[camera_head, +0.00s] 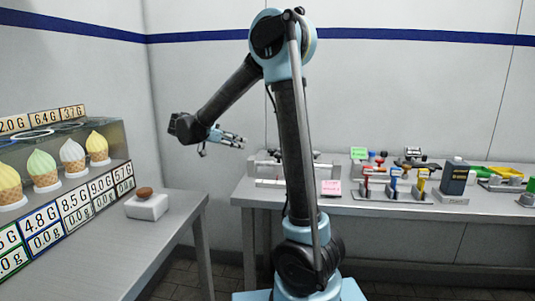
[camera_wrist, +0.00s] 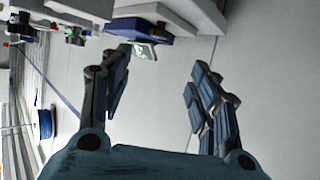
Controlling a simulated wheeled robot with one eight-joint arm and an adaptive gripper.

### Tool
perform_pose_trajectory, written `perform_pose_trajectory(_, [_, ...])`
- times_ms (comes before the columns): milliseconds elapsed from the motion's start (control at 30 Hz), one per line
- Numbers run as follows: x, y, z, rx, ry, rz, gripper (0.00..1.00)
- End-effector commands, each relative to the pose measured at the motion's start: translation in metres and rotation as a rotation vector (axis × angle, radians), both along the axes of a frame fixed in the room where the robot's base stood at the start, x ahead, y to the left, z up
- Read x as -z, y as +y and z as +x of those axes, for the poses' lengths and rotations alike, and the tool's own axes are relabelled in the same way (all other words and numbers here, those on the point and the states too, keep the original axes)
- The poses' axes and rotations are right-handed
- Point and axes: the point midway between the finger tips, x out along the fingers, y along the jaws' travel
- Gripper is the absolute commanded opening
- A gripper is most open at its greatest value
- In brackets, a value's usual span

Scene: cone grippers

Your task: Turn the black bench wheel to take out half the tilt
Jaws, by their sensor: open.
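My gripper (camera_head: 238,140) is held in the air left of the back bench (camera_head: 385,208), above the gap between the two tables. Its fingers point right. In the wrist view, my gripper (camera_wrist: 161,72) has two blue fingers spread apart with nothing between them. I cannot pick out the black bench wheel with certainty in either view. Dark and grey fittings (camera_head: 413,155) stand at the back of the bench, too small to make out. My arm hides part of the bench's left side.
The bench holds coloured-top tools (camera_head: 394,180), a dark box (camera_head: 454,177), a pink card (camera_head: 331,188), a green card (camera_head: 358,153) and yellow trays (camera_head: 507,172). The left table (camera_head: 180,215) carries ice-cream cones (camera_head: 43,168), number displays and a white block (camera_head: 147,206). Air around my gripper is clear.

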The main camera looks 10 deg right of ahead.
Motion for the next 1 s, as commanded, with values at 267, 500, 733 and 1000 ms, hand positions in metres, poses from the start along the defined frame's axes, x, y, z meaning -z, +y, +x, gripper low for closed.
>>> perform_pose_trajectory(267, [0.012,-0.029,0.013,0.006,0.0,-0.002,0.56])
perform_pose_trajectory(500, [0.028,-0.066,0.03,0.008,0.001,-0.001,0.56])
perform_pose_trajectory(733, [0.043,-0.1,0.046,0.009,0.0,-0.001,0.56])
perform_pose_trajectory(1000, [0.059,-0.133,0.063,0.007,0.0,0.0,0.56])
